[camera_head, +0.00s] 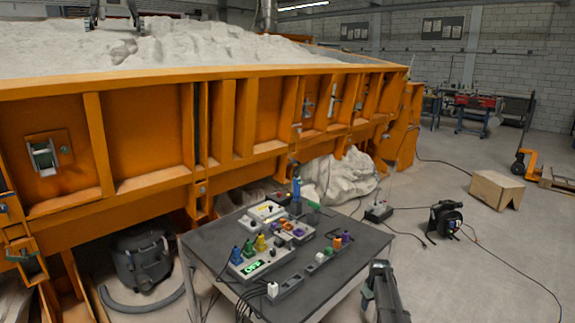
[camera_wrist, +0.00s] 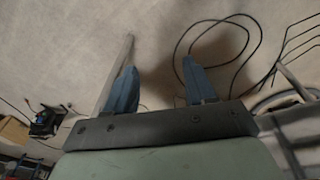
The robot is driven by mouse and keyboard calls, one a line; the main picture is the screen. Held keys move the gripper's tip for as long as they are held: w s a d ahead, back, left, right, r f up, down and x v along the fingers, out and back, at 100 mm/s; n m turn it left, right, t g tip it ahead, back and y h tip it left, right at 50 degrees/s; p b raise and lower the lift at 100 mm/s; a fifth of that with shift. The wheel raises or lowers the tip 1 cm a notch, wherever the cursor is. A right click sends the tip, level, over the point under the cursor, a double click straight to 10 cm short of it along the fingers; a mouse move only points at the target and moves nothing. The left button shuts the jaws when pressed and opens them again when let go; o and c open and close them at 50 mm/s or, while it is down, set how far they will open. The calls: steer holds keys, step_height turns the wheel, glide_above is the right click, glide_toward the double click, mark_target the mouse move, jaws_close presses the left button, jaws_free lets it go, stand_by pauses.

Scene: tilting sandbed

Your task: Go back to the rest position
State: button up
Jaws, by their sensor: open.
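My gripper (camera_wrist: 160,85) shows in the wrist view with its two blue fingers spread apart. In the head view, a dark grey part of my arm (camera_head: 384,290) stands at the lower edge, close to the right edge of the dark table (camera_head: 345,262).
Devices with coloured plugs (camera_head: 262,262) stand on the table. The orange sandbed (camera_head: 150,85) rises behind it. A black vacuum (camera_head: 140,258) stands left; a wooden box (camera_head: 497,190) and a black machine (camera_head: 446,218) stand right.

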steer(key=s+a+f+m+g, duration=0.1)
steer(key=s+a+f, duration=0.4)
steer(key=s, duration=0.5)
steer(key=s+a+f+g, duration=0.2)
steer(key=s+f, duration=0.5)
steer(key=s, duration=0.3)
steer(key=s+a+f+m+g, duration=0.1)
steer(key=s+a+f, duration=0.4)
steer(key=s, duration=0.5)
steer(key=s+a+f+m+g, duration=0.1)
steer(key=s+a+f+g, duration=0.1)
steer(key=s, duration=1.3)
steer(key=s+a+f+g, duration=0.1)
steer(key=s+f+g, duration=0.1)
steer(key=s, duration=1.3)
steer(key=shift+s+a+m+g, duration=0.3)
steer(key=shift+a+m, duration=0.05)
steer(key=shift+m, duration=0.05)
steer(key=shift+c, duration=0.4)
